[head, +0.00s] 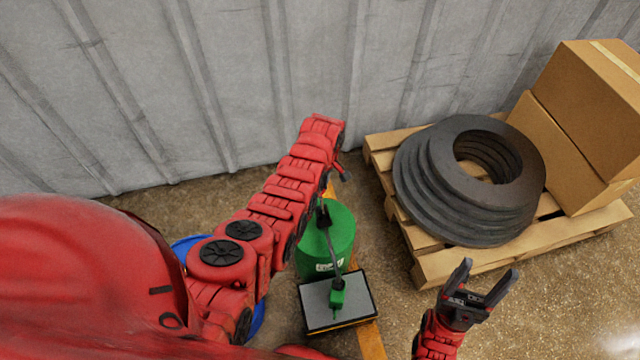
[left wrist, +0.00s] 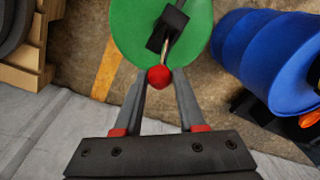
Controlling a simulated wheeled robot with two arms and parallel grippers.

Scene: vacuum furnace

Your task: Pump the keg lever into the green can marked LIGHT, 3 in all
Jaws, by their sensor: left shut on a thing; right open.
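The green keg (head: 343,238) stands upright on the floor with a small white label whose letters I cannot read for certain. A black pump head (left wrist: 168,28) sits on its top, and its lever ends in a red knob (left wrist: 159,77). My left gripper (left wrist: 159,88) is shut on the red knob; in the head view my arm mostly hides it. A small green can (head: 338,299) is on a grey plate (head: 362,292) in front of the keg, with a thin grey tube running towards it. My right gripper (head: 484,289) is open and empty at the lower right.
A wooden pallet (head: 460,265) at the right carries stacked dark rings (head: 440,190) and cardboard boxes (head: 590,110). A blue drum (left wrist: 268,60) lies or stands beside the keg, partly behind my arm in the head view. A corrugated wall (head: 270,80) closes the back.

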